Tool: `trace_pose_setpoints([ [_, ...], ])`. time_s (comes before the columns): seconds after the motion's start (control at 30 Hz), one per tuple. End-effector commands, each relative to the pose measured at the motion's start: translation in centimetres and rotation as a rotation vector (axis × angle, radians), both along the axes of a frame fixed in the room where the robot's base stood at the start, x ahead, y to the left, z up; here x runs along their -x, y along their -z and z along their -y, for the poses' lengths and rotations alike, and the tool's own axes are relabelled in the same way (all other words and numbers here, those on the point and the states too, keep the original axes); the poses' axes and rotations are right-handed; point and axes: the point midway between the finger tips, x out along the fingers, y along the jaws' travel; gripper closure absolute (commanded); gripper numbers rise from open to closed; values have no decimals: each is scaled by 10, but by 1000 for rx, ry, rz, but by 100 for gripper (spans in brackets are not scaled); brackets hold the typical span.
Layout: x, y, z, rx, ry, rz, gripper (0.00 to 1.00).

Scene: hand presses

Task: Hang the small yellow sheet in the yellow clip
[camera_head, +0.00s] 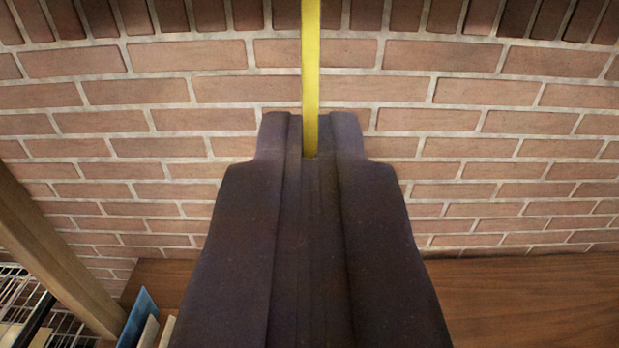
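My gripper (311,132) is in the middle of the view, seen from behind. Its two dark fingers are shut on the small yellow sheet (311,60). The sheet shows nearly edge-on, as a narrow yellow strip. It runs from between the fingertips up past the top edge of the picture, so its far end is out of view. The yellow clip is not in view.
A brick wall (505,121) fills the background. A wooden surface (540,300) lies at the lower right and looks bare. At the lower left are a slanting wooden beam (55,250), a wire rack (20,290), a blue panel (138,318) and pale upright pieces (150,332).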

Motion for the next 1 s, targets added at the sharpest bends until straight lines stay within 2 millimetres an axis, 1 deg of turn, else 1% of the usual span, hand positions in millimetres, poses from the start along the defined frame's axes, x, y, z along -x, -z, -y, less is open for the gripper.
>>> trace_pose_setpoints([
  [0.03, -6, -6, 0, 2, -1, 1, 100],
  [0.1, -15, -8, 0, 2, -1, 1, 100],
  [0.73, -90, -13, 0, 2, -1, 2, 100],
  [0.83, -89, -25, 1, -1, 2, 2, 100],
  [1.0, -88, -35, 0, -1, 1, 2, 100],
])
